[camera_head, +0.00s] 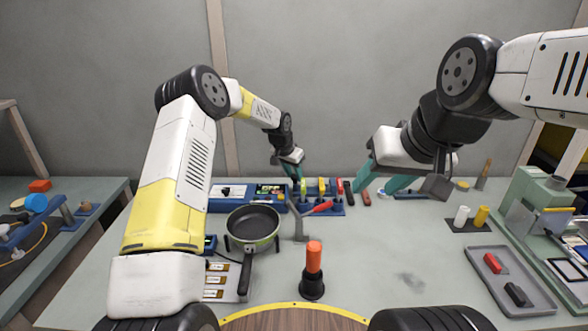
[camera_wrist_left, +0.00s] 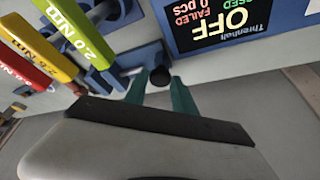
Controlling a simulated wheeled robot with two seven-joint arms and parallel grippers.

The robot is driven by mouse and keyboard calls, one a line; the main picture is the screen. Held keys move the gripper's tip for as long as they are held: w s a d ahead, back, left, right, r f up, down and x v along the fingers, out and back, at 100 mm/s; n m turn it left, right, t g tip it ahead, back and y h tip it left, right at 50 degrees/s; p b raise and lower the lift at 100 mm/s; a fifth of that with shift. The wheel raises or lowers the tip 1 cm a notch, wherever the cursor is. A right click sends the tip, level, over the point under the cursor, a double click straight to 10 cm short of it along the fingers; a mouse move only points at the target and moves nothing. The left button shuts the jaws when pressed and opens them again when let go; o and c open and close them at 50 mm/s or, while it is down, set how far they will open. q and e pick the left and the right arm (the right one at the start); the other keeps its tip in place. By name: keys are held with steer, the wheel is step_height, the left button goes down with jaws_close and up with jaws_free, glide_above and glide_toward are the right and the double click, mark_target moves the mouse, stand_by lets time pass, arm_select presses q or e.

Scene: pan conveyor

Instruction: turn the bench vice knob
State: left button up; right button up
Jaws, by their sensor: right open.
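My left gripper (camera_head: 296,175) is over the blue tool station at the back of the table. In the left wrist view, its teal fingers (camera_wrist_left: 160,90) stand apart, one on each side of a small round black knob (camera_wrist_left: 160,77). I see no clear contact with the knob. Whether this knob belongs to the bench vice, I cannot tell. A grey stand with a red lever (camera_head: 320,207) is in front of the station. My right gripper (camera_head: 381,180) is open and empty, right of the station above the table.
A counter display (camera_wrist_left: 235,22) and torque drivers (camera_wrist_left: 82,38) flank the left gripper. A pan (camera_head: 252,222) stands front left. A red-topped black post (camera_head: 313,268) stands front centre. A grey tray (camera_head: 508,280) and green machine (camera_head: 535,205) are at right. The centre right table is clear.

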arm_select(q)
steer(key=o, duration=0.3)
steer(key=shift+o, duration=0.2)
steer(key=shift+r, duration=0.1)
steer(key=v, duration=0.7)
steer(key=shift+s+r, duration=0.2)
steer(key=shift+r, duration=0.05)
steer(key=shift+a, duration=0.1)
